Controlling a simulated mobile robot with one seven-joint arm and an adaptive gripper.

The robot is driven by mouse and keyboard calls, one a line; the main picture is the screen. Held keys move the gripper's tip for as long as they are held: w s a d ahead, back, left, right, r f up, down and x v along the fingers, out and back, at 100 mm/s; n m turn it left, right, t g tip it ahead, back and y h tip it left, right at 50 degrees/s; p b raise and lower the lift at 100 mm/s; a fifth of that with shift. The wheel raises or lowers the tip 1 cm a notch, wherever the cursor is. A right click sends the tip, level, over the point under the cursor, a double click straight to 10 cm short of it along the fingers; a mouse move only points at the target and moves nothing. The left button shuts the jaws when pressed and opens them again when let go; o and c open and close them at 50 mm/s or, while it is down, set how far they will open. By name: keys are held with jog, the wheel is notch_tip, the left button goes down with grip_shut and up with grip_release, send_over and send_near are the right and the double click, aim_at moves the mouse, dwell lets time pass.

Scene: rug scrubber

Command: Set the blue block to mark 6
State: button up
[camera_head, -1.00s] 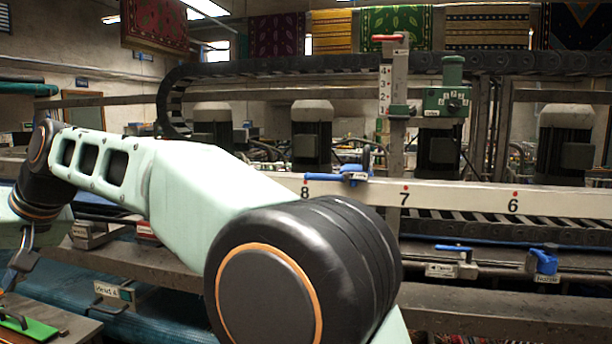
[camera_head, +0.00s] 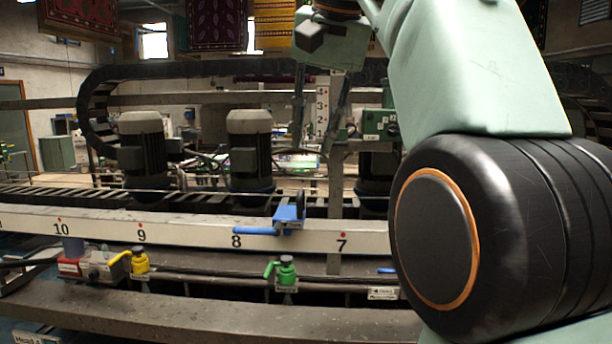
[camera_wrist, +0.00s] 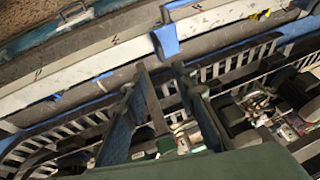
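The blue block (camera_head: 289,214) sits on the white numbered rail (camera_head: 190,232), about midway between marks 8 and 7. A blue lever (camera_head: 256,231) sticks out from it to the left. Mark 7 (camera_head: 342,237) shows right of the block; mark 6 is not visible, and my arm covers that stretch of rail. My gripper (camera_head: 314,140) hangs above and behind the block, fingers pointing down, open and empty. In the wrist view the blue block (camera_wrist: 166,40) lies just beyond the open fingertips (camera_wrist: 161,68), apart from them.
A green clamp (camera_head: 285,270) and a yellow clamp (camera_head: 139,260) stand on the lower beam, with a red piece (camera_head: 69,266) at left. An upright scale post (camera_head: 322,105) and a green box (camera_head: 381,122) stand behind the rail. Motors (camera_head: 249,150) line the back.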

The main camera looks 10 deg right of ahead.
aim_at(301, 191)
jog(key=b+x, duration=0.2)
jog(key=x, duration=0.8)
jog(key=shift+a+f, duration=0.15)
jog(key=shift+c, duration=0.3)
grip_shut()
